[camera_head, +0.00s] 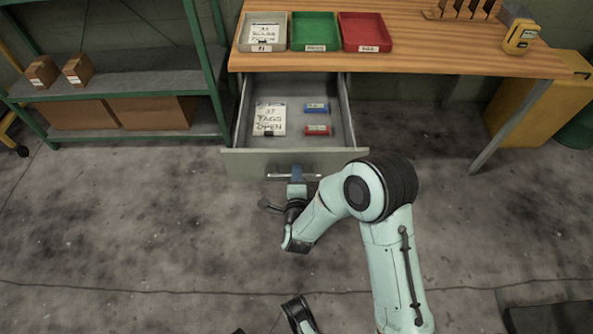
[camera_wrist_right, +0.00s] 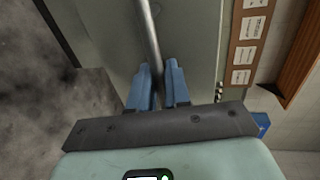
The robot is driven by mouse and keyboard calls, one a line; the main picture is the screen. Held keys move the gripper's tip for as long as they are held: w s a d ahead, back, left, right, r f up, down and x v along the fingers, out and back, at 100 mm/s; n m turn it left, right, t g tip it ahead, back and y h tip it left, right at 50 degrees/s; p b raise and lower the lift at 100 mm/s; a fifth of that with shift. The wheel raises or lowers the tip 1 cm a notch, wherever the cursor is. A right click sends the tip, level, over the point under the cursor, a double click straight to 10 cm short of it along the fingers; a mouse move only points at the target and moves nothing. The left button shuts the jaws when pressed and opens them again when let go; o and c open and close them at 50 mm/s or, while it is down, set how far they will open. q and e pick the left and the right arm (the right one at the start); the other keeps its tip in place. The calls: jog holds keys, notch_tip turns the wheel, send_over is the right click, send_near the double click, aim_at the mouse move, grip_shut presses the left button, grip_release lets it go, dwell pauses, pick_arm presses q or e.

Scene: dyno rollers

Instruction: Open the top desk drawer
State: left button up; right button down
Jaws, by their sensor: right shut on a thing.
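The desk drawer (camera_head: 246,162) is pulled out below the wooden desk top, and its inside shows from above. Its bar handle (camera_head: 312,177) runs along the grey front panel; in the wrist view the handle (camera_wrist_right: 149,35) is a metal rod reaching between the blue fingers. My right gripper (camera_head: 297,172) is at the drawer front, shut on the handle; its fingers also show in the right wrist view (camera_wrist_right: 160,85).
The drawer holds a tag card (camera_head: 270,118), a blue item (camera_head: 315,108) and a red item (camera_head: 317,130). Grey (camera_head: 275,45), green (camera_head: 315,30) and red (camera_head: 365,32) trays stand on the desk (camera_head: 450,55). A green shelf (camera_head: 140,85) stands left. The floor in front is clear.

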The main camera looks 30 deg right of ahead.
pick_arm(q)
jog(key=shift+s+a, duration=0.15)
jog(key=shift+s, duration=0.15)
pick_arm(e)
jog(key=shift+s+a, duration=0.25)
jog(key=shift+s, duration=0.15)
jog(key=c, duration=1.3)
grip_release()
pick_arm(q)
notch_tip(320, 180, up, 6)
jog(key=s+d+p, duration=0.1)
jog(key=d+p, duration=0.2)
jog(key=p, duration=0.1)
jog(key=shift+s+f+m+h, duration=0.15)
jog(key=shift+s+m+h, duration=0.15)
jog(key=shift+s, duration=0.1)
pick_arm(e)
jog(key=v, duration=1.3)
jog(key=shift+r, duration=0.15)
pick_arm(q)
jog(key=shift+a, duration=0.1)
pick_arm(e)
jog(key=shift+s+a, duration=0.1)
